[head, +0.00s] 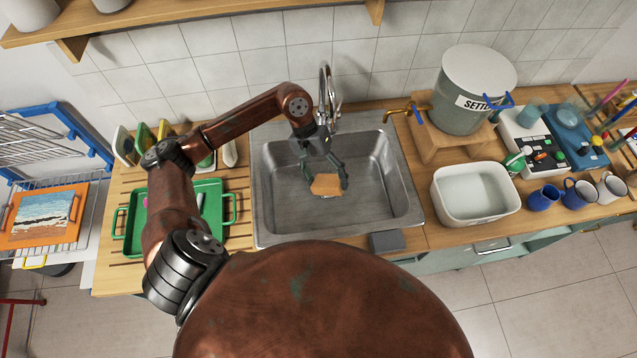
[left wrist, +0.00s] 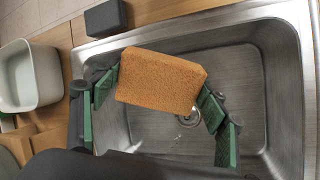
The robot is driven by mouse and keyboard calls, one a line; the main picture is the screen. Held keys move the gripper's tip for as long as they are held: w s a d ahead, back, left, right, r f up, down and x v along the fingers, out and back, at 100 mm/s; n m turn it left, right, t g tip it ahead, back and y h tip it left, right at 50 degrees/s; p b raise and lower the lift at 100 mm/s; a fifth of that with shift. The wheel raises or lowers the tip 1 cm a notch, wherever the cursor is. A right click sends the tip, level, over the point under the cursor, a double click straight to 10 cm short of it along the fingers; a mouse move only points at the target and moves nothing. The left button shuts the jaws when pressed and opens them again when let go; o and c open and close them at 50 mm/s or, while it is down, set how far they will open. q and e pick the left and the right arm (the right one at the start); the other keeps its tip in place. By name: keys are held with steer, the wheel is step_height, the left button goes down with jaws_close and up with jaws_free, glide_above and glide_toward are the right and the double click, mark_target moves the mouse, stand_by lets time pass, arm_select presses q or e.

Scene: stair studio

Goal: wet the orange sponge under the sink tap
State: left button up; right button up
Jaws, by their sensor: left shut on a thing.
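The orange sponge (head: 326,184) is held over the steel sink basin (head: 385,200). My left gripper (head: 327,180) is shut on it. In the left wrist view the sponge (left wrist: 160,80) sits between the green finger pads of the gripper (left wrist: 158,88), above the drain. The tap (head: 328,90) stands at the back edge of the sink, behind my left gripper, and its spout is partly hidden by my wrist. I cannot see water running. My right gripper is not in view.
A green tray (head: 210,222) lies left of the sink. A dark grey block (head: 386,241) lies at its front edge. To the right are a white tub (head: 475,194), a lidded grey container (head: 472,95) with a brass tap (head: 398,112), and several mugs. A shelf (head: 200,14) hangs above.

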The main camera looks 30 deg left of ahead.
mark_target(312, 191)
arm_select(q)
steer(key=n+p, duration=0.1)
steer(key=p, duration=0.1)
steer(key=n+t+p, duration=0.1)
steer(key=p, duration=0.1)
steer(key=s+f+n+p, duration=0.1)
steer(key=p, duration=0.1)
steer(key=shift+s+a+n+t+p, duration=0.1)
steer(key=shift+a+n+t+p, duration=0.2)
steer(key=shift+n+t, duration=0.1)
steer(key=n+p, duration=0.1)
steer(key=s+a+f+n+t+p, duration=0.1)
steer(key=p, duration=0.1)
steer(key=a+n+p, duration=0.1)
steer(key=p, duration=0.1)
steer(key=shift+s+f+t, duration=0.15)
steer(key=shift+s+t, duration=0.25)
steer(key=shift+s+a+f+n+p, duration=0.15)
steer(key=shift+a+f+n+p, duration=0.15)
steer(key=shift+n+p, duration=0.15)
steer(key=w+a+f+b, duration=0.1)
steer(key=w+a+b, duration=0.1)
steer(key=w, duration=0.4)
steer(key=w+a+f+b, duration=0.2)
steer(key=w+b, duration=0.3)
steer(key=w, duration=0.2)
steer(key=shift+a, duration=0.25)
steer(key=shift+o, duration=0.2)
steer(key=shift+r, duration=0.1)
